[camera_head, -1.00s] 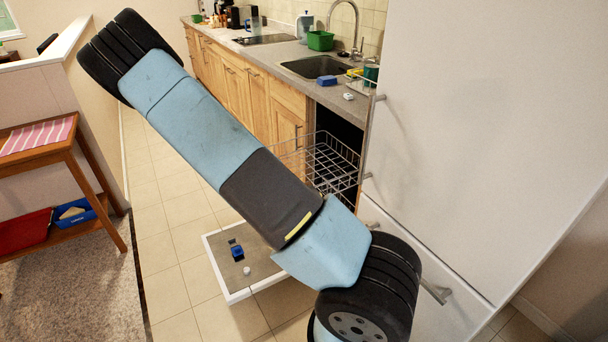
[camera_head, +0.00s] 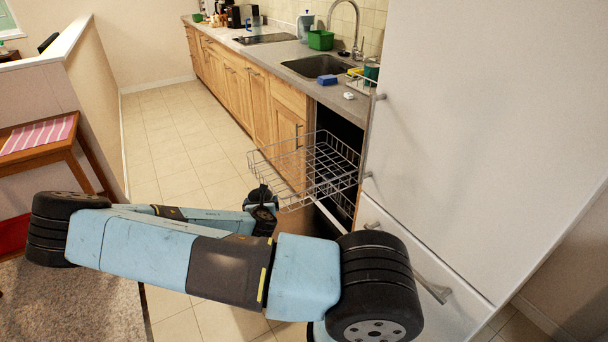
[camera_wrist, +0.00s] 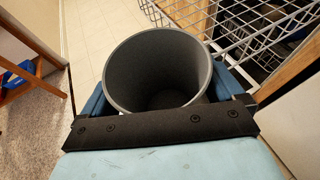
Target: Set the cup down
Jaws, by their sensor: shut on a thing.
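A grey cup (camera_wrist: 150,52) fills the middle of the wrist view, its open mouth toward the camera. My gripper (camera_wrist: 165,92) is shut on it, with a blue finger on each side of its wall. The inside that shows looks empty. In the head view my gripper (camera_head: 262,200) is low, just left of the pulled-out wire rack (camera_head: 325,165); I cannot make out the cup clearly there. In the wrist view the rack (camera_wrist: 235,22) is behind and to the right of the cup.
The open dishwasher door is mostly hidden behind my arm. A tall white cabinet (camera_head: 480,130) stands close on the right. The counter (camera_head: 285,50) carries a sink (camera_head: 315,67), a green tub (camera_head: 320,40) and a blue sponge (camera_head: 327,79). The tiled aisle (camera_head: 170,130) is free.

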